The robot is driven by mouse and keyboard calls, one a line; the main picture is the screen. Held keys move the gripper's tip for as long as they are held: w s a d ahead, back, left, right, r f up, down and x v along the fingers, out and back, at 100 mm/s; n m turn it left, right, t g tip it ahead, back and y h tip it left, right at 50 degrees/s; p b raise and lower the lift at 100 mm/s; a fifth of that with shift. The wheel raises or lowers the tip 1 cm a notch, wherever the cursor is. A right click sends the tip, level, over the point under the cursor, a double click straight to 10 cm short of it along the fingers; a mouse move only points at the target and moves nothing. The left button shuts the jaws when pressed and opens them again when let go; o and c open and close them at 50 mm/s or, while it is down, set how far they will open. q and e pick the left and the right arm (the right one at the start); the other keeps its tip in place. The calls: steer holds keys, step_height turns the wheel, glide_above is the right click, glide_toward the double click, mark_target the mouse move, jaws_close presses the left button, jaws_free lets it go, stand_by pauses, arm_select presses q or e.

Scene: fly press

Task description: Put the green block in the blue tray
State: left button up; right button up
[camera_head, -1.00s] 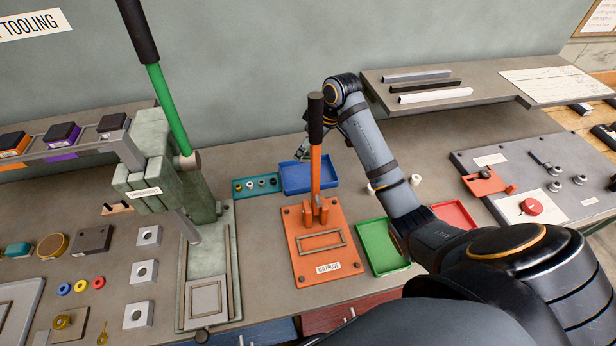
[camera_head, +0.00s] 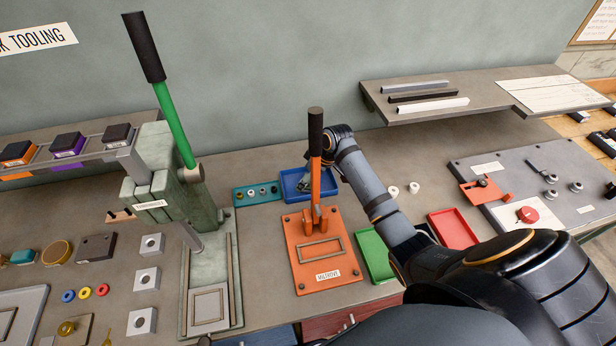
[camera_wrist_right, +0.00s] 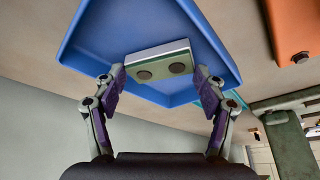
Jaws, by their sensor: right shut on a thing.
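The blue tray (camera_head: 292,192) lies on the bench behind the orange press; it fills the upper part of the right wrist view (camera_wrist_right: 85,45). My right gripper (camera_head: 306,184) is down at the tray, partly behind the orange press's lever. In the right wrist view my right gripper (camera_wrist_right: 160,78) is shut on a block (camera_wrist_right: 160,62), which shows a pale face with two dark round spots and a thin greenish edge. The block is within the tray's outline; I cannot tell whether it touches the floor. In the head view the block is not clearly visible. My left gripper is not in view.
The orange press (camera_head: 322,250) with its upright lever stands in front of the blue tray. A teal strip with several small parts (camera_head: 258,194) is left of it. Green (camera_head: 374,258) and red (camera_head: 453,229) trays lie right. A raised shelf (camera_head: 480,112) is at back right.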

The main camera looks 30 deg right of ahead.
steer(key=o, duration=1.7)
steer(key=shift+f, duration=0.1)
steer(key=shift+o, duration=0.2)
steer(key=b+v, duration=0.1)
steer(key=v, duration=1.1)
